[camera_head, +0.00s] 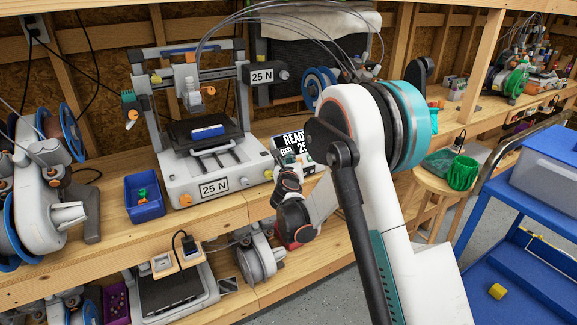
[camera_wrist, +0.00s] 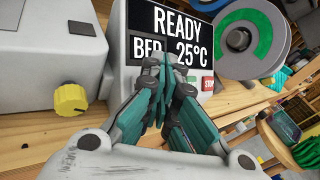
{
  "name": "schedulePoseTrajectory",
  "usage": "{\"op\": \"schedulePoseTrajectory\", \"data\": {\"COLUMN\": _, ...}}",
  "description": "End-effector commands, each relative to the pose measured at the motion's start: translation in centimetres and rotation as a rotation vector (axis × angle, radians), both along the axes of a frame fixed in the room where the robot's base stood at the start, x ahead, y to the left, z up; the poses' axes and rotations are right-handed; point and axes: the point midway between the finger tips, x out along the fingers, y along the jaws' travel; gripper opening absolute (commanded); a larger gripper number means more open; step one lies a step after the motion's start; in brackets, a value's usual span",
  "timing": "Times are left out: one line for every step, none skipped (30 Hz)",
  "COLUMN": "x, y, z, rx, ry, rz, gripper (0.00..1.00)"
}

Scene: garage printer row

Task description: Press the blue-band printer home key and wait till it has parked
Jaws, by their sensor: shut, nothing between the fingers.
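A white printer (camera_head: 175,172) with a "25 N" label stands on the wooden bench in the head view; I cannot make out a blue band on it. A small blue piece (camera_head: 207,131) lies on its dark bed. Beside it is a control panel (camera_head: 292,143), whose screen reads READY, BED 25°C in the wrist view (camera_wrist: 178,24). A red STOP key (camera_wrist: 208,84) shows at the panel's lower right. My gripper (camera_wrist: 165,72) is shut and empty, its fingertips in front of the panel's lower part. They cover the keys there; contact is unclear, and no home key is visible.
A yellow knob (camera_wrist: 70,98) sits on the printer's front, left of my fingers. A blue bin (camera_head: 144,196) stands left of the printer. A spool with green filament (camera_wrist: 240,42) is right of the panel.

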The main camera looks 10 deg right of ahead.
Motion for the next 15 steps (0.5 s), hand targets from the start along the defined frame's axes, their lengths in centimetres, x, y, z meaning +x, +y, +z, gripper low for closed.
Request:
{"op": "schedulePoseTrajectory", "data": {"x": 0.0, "y": 0.0, "z": 0.0, "rx": 0.0, "ry": 0.0, "rz": 0.0, "gripper": 0.0}}
{"op": "schedulePoseTrajectory", "data": {"x": 0.0, "y": 0.0, "z": 0.0, "rx": 0.0, "ry": 0.0, "rz": 0.0, "gripper": 0.0}}
{"op": "schedulePoseTrajectory", "data": {"x": 0.0, "y": 0.0, "z": 0.0, "rx": 0.0, "ry": 0.0, "rz": 0.0, "gripper": 0.0}}
{"op": "schedulePoseTrajectory", "data": {"x": 0.01, "y": 0.01, "z": -0.01, "rx": 0.0, "ry": 0.0, "rz": 0.0, "gripper": 0.0}}
{"op": "schedulePoseTrajectory", "data": {"x": 0.03, "y": 0.01, "z": -0.04, "rx": 0.0, "ry": 0.0, "rz": 0.0, "gripper": 0.0}}
{"op": "schedulePoseTrajectory", "data": {"x": 0.06, "y": 0.03, "z": -0.1, "rx": 0.0, "ry": 0.0, "rz": 0.0, "gripper": 0.0}}
{"op": "schedulePoseTrajectory", "data": {"x": 0.11, "y": 0.04, "z": -0.17, "rx": 0.0, "ry": 0.0, "rz": 0.0, "gripper": 0.0}}
{"op": "schedulePoseTrajectory", "data": {"x": 0.17, "y": 0.06, "z": -0.23, "rx": 0.0, "ry": 0.0, "rz": 0.0, "gripper": 0.0}}
{"op": "schedulePoseTrajectory", "data": {"x": 0.25, "y": 0.09, "z": -0.35, "rx": 0.0, "ry": 0.0, "rz": 0.0, "gripper": 0.0}}
{"op": "schedulePoseTrajectory", "data": {"x": 0.32, "y": 0.11, "z": -0.43, "rx": 0.0, "ry": 0.0, "rz": 0.0, "gripper": 0.0}}
{"op": "schedulePoseTrajectory", "data": {"x": 0.39, "y": 0.14, "z": -0.51, "rx": 0.0, "ry": 0.0, "rz": 0.0, "gripper": 0.0}}
{"op": "schedulePoseTrajectory", "data": {"x": 0.47, "y": 0.17, "z": -0.6, "rx": 0.0, "ry": 0.0, "rz": 0.0, "gripper": 0.0}}
{"op": "schedulePoseTrajectory", "data": {"x": 0.51, "y": 0.19, "z": -0.64, "rx": 0.0, "ry": 0.0, "rz": 0.0, "gripper": 0.0}}
{"op": "schedulePoseTrajectory", "data": {"x": 0.54, "y": 0.19, "z": -0.65, "rx": 0.0, "ry": 0.0, "rz": 0.0, "gripper": 0.0}}
{"op": "schedulePoseTrajectory", "data": {"x": 0.56, "y": 0.19, "z": -0.63, "rx": 0.0, "ry": 0.0, "rz": 0.0, "gripper": 0.0}}
